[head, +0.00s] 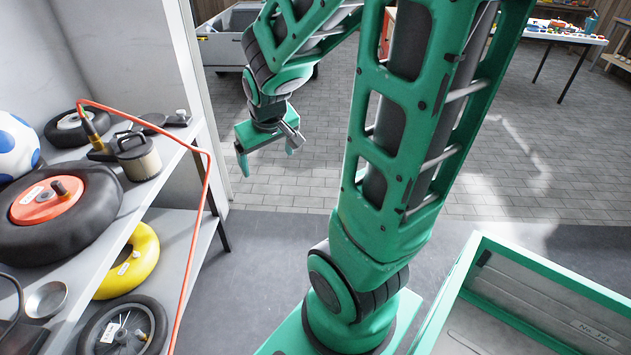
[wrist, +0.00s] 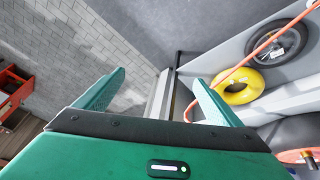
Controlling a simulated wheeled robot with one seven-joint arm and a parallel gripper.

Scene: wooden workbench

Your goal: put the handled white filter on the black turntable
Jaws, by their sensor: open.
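The handled white filter (head: 138,160) is a short off-white cylinder with a dark top and a handle. It stands upright on the upper shelf, near its front edge, in the head view. Behind it lies a low dark round piece (head: 150,121), perhaps the black turntable; it is partly hidden and I cannot be sure. My gripper (head: 268,153) is open and empty, in the air to the right of the shelf and apart from the filter. In the wrist view my gripper (wrist: 158,82) shows both fingers spread with nothing between them. I cannot make out the filter there.
The upper shelf (head: 168,172) also holds a large black tyre with a red hub (head: 45,200), a smaller wheel (head: 75,127) and a white-blue ball (head: 15,145). An orange hose (head: 208,200) arches over its front. A yellow ring (head: 130,262) lies below. The floor beside the shelf is clear.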

